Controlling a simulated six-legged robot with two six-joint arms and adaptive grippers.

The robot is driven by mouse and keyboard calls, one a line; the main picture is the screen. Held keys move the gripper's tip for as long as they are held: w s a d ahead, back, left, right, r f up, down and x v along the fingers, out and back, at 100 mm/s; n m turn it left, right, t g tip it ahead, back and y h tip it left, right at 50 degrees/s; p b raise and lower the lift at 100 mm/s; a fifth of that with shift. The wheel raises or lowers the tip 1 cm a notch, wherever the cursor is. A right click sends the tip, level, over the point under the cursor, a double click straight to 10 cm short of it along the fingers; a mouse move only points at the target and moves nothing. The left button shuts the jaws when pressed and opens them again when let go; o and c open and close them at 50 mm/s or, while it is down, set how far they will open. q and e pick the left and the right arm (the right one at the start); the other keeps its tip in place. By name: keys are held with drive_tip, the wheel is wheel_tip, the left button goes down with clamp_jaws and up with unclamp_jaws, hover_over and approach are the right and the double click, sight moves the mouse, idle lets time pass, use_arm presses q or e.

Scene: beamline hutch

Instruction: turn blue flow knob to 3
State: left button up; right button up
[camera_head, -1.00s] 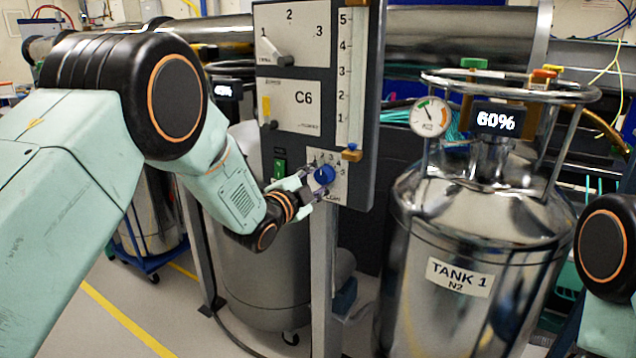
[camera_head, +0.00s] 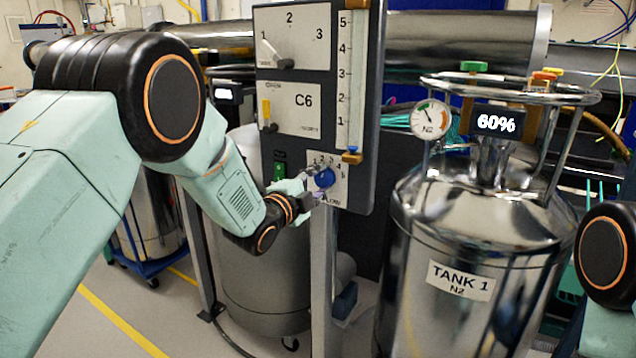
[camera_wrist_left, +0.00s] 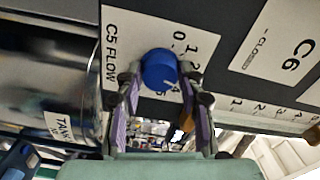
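The blue flow knob (camera_head: 325,177) sits on a white numbered plate low on the grey panel. In the left wrist view the knob (camera_wrist_left: 159,68) is beside the label "C5 FLOW", with digits around it. A pale mark on its rim seems to lie near the 4, but I cannot read it exactly. My left gripper (camera_head: 316,186) is at the knob. In the wrist view its fingers (camera_wrist_left: 161,74) stand apart on either side of the knob, with a narrow gap at the right one; no firm grip shows. My right gripper is out of view.
Above the knob, the panel (camera_head: 367,120) carries a grey selector (camera_head: 278,62), a C6 plate (camera_head: 300,108) and a level scale (camera_head: 352,70). TANK 1 (camera_head: 460,240) stands close on the right.

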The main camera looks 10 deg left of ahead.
use_arm(q)
drive_tip(key=o, duration=0.5)
drive_tip(key=shift+c, duration=0.2)
drive_tip(key=v, duration=1.2)
